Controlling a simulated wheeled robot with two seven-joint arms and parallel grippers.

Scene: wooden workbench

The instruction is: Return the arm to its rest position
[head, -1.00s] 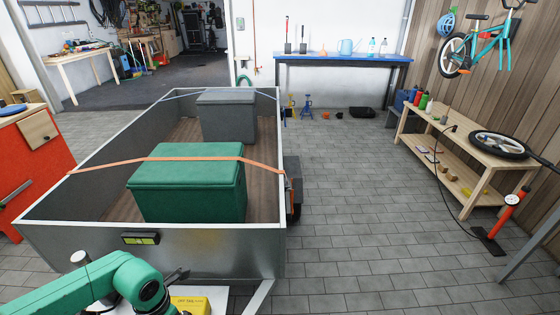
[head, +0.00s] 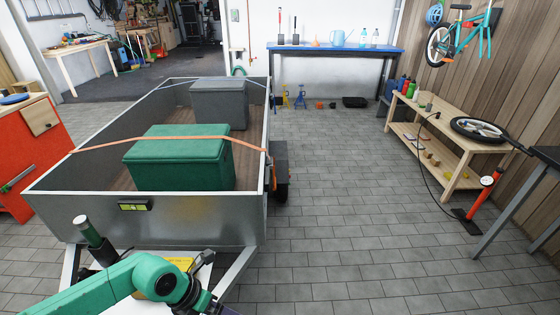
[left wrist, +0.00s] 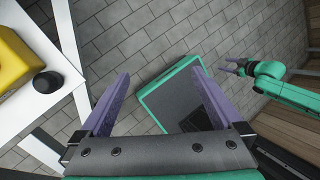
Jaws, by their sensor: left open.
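My left arm (head: 130,282) is teal and reaches in from the lower left of the head view, in front of the trailer's front end. Its purple gripper is mostly cut off at the bottom edge there. In the left wrist view my left gripper (left wrist: 160,68) has its two purple fingers wide apart, with nothing between them but floor and a teal-edged dark panel beyond. My right gripper (left wrist: 230,66) shows small at the right of that view, with its purple fingers apart and empty.
A metal trailer (head: 165,222) holds a green box (head: 180,165) and a grey box (head: 218,105); an orange strap (head: 150,143) crosses it. A yellow case (head: 180,264) sits by its drawbar. A wooden bench (head: 440,152) stands right. The tiled floor between is clear.

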